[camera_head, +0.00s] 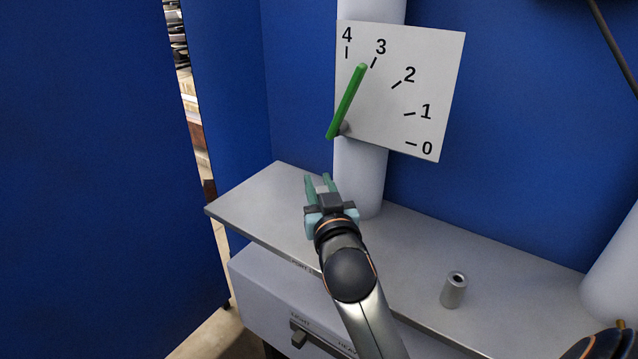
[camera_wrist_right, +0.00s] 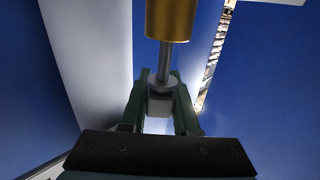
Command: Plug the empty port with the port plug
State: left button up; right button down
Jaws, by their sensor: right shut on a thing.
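My right gripper (camera_head: 318,182) is above the grey shelf, in front of the white column. In the right wrist view its green fingers (camera_wrist_right: 160,100) are shut on a grey block (camera_wrist_right: 160,103). A grey stem (camera_wrist_right: 166,62) runs from this block to a brass cylinder (camera_wrist_right: 171,18), cut off by the top edge. This looks like the port plug, but I cannot be sure; the brass part does not show in the head view. A short grey cylinder (camera_head: 453,291) with a dark hole in its top stands upright on the shelf. I cannot tell whether it is the port. My left gripper is not seen.
A white dial plate (camera_head: 400,90) marked 0 to 4 is at the white column (camera_head: 360,175), its green lever (camera_head: 347,102) near 3. The grey shelf (camera_head: 250,205) has free room around the cylinder. A black slider (camera_head: 299,338) is on the front panel below.

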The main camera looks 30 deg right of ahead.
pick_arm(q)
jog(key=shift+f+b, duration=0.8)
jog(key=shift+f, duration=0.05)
pick_arm(e)
jog(key=shift+f, duration=1.15)
jog(key=c, duration=1)
grip_release()
jog(key=shift+r, duration=0.1)
jog(key=o, duration=0.4)
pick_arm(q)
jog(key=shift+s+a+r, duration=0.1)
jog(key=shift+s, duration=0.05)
pick_arm(e)
jog(key=shift+f, duration=0.2)
